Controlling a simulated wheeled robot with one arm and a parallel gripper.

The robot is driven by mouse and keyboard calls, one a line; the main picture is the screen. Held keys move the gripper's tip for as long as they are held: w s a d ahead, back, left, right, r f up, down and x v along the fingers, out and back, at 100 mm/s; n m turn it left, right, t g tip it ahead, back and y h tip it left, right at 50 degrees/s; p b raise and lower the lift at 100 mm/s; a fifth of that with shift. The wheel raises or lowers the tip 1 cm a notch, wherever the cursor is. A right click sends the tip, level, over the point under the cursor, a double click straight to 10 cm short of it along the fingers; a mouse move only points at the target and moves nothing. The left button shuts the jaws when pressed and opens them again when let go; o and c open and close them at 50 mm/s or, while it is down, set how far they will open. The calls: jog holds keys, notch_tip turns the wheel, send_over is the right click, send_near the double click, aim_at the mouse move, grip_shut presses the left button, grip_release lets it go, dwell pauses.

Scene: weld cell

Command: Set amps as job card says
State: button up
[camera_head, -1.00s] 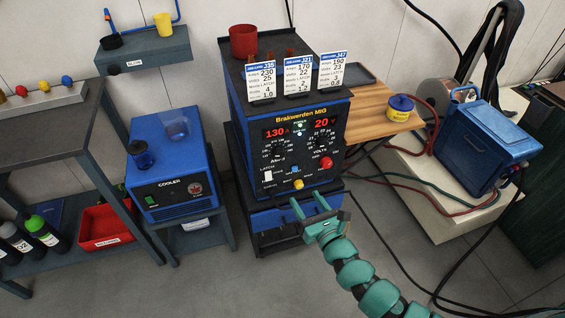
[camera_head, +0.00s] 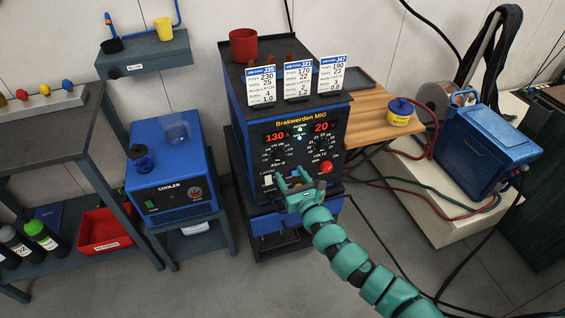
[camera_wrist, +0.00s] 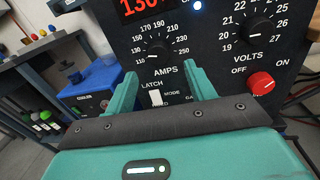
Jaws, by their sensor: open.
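The welder (camera_head: 290,110), labelled Brakwerden MIG, shows red readouts of 130 for amps and 20 for volts. The amps knob (camera_wrist: 158,47) is black, with a scale from 110 to 250 around it; it also shows in the head view (camera_head: 278,155). My gripper (camera_head: 291,177) is open and empty, in front of the panel below the amps knob. In the wrist view its fingertips (camera_wrist: 162,72) stand either side of and below the knob, apparently not touching it. Three job cards stand on top: J35 (camera_head: 262,86) reads 230 amps, J21 (camera_head: 298,82) 170, J47 (camera_head: 333,75) 190.
The volts knob (camera_wrist: 257,33), a red on/off knob (camera_wrist: 262,82) and a white latch switch (camera_wrist: 156,98) are close by on the panel. A cooler (camera_head: 172,165) stands left. A wooden shelf (camera_head: 378,118) with a blue-and-yellow tub (camera_head: 400,111) is right.

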aim_at(280, 160)
jog(key=shift+x, duration=3.25)
jog(key=shift+s+a, duration=0.1)
jog(key=c, duration=1)
